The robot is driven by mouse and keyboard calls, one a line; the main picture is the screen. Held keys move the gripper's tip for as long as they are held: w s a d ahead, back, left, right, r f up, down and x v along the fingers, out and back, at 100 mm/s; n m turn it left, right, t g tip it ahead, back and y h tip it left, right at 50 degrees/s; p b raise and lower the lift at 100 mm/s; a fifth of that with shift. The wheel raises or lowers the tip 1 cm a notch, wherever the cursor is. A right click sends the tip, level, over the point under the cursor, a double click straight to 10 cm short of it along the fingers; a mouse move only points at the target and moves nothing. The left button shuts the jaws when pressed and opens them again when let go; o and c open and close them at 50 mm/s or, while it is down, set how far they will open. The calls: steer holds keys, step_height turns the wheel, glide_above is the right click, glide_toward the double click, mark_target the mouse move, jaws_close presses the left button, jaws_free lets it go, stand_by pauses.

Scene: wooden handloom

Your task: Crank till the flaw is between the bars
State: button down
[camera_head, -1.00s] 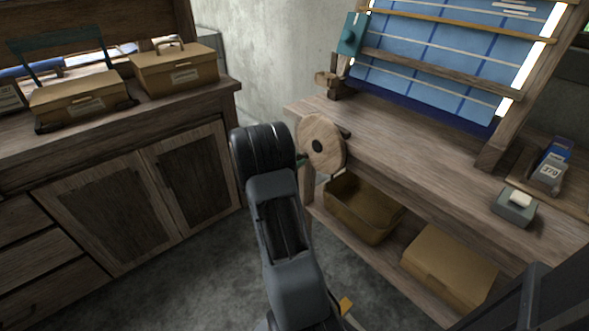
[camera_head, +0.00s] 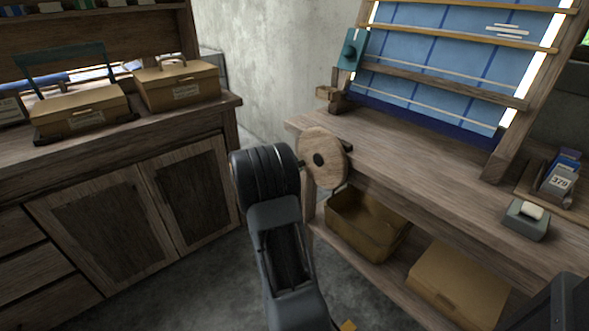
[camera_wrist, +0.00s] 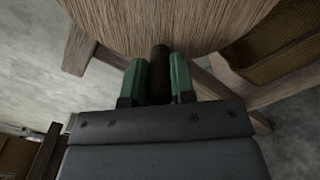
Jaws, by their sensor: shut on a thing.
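The round wooden crank disc (camera_head: 322,160) stands at the loom's left front corner; its underside fills the top of the wrist view (camera_wrist: 165,18). My gripper (camera_wrist: 160,82) has green fingers shut on the dark crank handle (camera_wrist: 159,58); in the head view my wrist hides them. The blue cloth (camera_head: 430,60) slopes up the loom. The flaw, a patch of white streaks (camera_head: 508,31), lies on its upper right. In the head view it sits between a pale upper bar (camera_head: 540,7) and a pale lower bar (camera_head: 460,29), nearer the lower one.
A teal block (camera_head: 350,49) sits on the loom's left post. A small grey box with a white piece (camera_head: 525,220) and a number card (camera_head: 557,181) are at the bench's right. Bins (camera_head: 365,225) fill the lower shelf. A cabinet (camera_head: 130,200) stands left.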

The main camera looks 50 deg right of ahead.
steer(key=c, duration=1)
jaws_free()
steer(key=shift+o, duration=0.2)
steer(key=w+a+p, duration=0.2)
steer(key=a, duration=1.1)
steer(key=shift+a+p, duration=0.35)
